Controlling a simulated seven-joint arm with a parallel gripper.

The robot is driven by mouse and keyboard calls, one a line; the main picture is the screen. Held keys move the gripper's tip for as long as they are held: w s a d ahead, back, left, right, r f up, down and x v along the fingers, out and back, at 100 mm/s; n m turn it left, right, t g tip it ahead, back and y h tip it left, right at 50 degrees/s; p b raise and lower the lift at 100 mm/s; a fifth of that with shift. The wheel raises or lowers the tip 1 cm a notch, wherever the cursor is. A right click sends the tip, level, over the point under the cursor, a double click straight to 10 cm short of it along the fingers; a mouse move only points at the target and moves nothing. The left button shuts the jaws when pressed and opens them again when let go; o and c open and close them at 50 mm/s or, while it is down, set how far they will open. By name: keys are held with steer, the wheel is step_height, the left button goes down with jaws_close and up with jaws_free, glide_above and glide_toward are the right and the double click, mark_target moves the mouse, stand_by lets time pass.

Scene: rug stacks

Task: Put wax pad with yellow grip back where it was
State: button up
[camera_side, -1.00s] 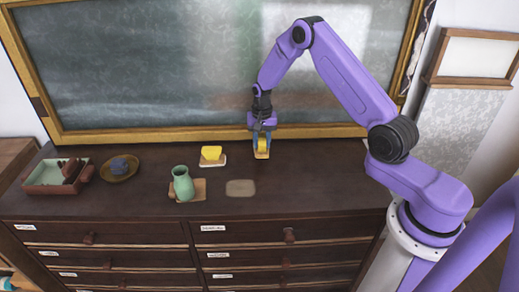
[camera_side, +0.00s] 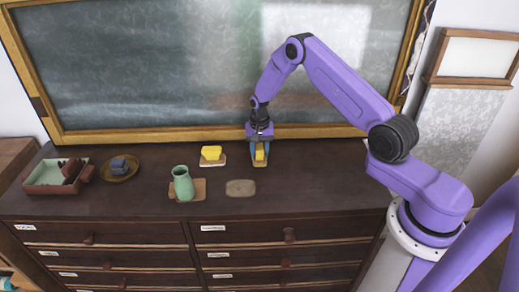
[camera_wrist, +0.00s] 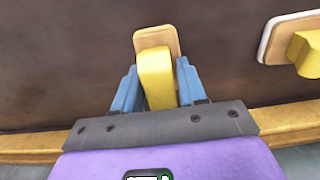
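A pad with a yellow grip (camera_side: 260,154) and a tan base is between the blue fingers of my gripper (camera_side: 259,153), close to the back of the dresser top. In the wrist view the fingers (camera_wrist: 158,88) flank the yellow grip (camera_wrist: 156,78) closely, and the tan base (camera_wrist: 157,40) shows beyond it. Whether the base touches the dresser is hard to tell. A second pad with a yellow grip (camera_side: 211,153), on a white-edged base, stands to the left; it also shows in the wrist view (camera_wrist: 307,53). A flat tan patch (camera_side: 240,188) lies bare on the dresser, nearer the front.
A green vase (camera_side: 182,184) stands on a tan square (camera_side: 200,190) left of the patch. A brown dish (camera_side: 107,174) with a grey-blue block and a tray (camera_side: 40,189) with brown pieces are far left. The framed board (camera_side: 150,136) rises behind. The dresser's right side is clear.

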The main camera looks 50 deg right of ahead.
mark_target(259, 147)
steer(key=shift+o, duration=0.8)
step_height(259, 147, up, 12)
steer(key=shift+r, duration=0.25)
steer(key=s+a+r+n, duration=0.5)
steer(key=s+a, duration=0.2)
steer(key=a, duration=0.1)
steer(key=s+a+r+n, duration=0.5)
steer(key=s+a, duration=0.2)
steer(key=a, duration=0.2)
steer(key=s+d+r+n, duration=0.1)
steer(key=s+n, duration=0.4)
steer(key=s, duration=0.8)
steer(key=s+d+r+n, duration=0.1)
steer(key=s+n, duration=0.5)
steer(key=s, duration=0.7)
steer(key=shift+r+n, duration=0.3)
steer(key=shift+r, duration=0.6)
